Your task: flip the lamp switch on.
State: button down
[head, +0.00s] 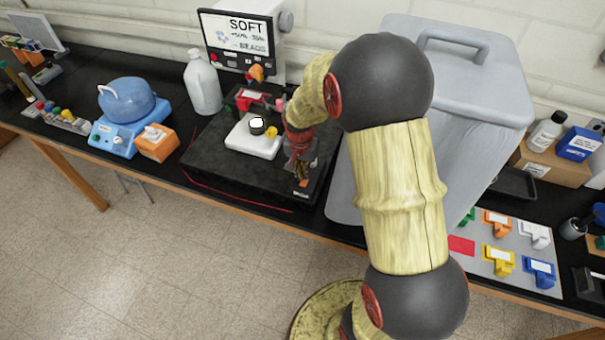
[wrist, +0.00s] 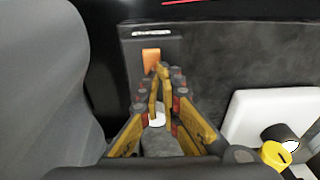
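An orange rocker (head: 303,183), which I take to be the lamp switch, sits at the front right of a wide black base on the bench. In the wrist view the orange rocker (wrist: 151,56) shows just beyond my fingertips, in a dark housing with a small white label. Which way it is tilted is too small to tell. My gripper (head: 300,172) points down over the front right of the base, close to the rocker. In the wrist view my gripper (wrist: 158,72) has its yellow fingers drawn together at the tips, with nothing visible between them. Contact with the rocker cannot be told.
A white block (head: 250,142) with a black cylinder and a yellow knob stands on the base, left of my gripper. A large grey bin (head: 455,85) stands close on the right. A monitor (head: 240,38) is behind; a white jug (head: 203,85) is left.

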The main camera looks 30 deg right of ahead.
aim_at(301, 183)
jog(key=shift+s+f, duration=0.5)
jog(key=shift+f, duration=0.05)
jog(key=shift+s+a, duration=0.15)
jog(key=shift+s, duration=0.05)
jog(key=shift+s+a+r, duration=0.1)
jog(key=shift+s+a, duration=0.15)
jog(key=shift+s, duration=0.05)
jog(key=shift+w+r, duration=0.1)
jog(key=shift+r, duration=0.1)
notch_tip(301, 183, up, 14)
jog(key=a+p, duration=0.1)
jog(key=p, duration=0.1)
jog(key=shift+r+p, duration=0.25)
jog(key=shift+p, duration=0.05)
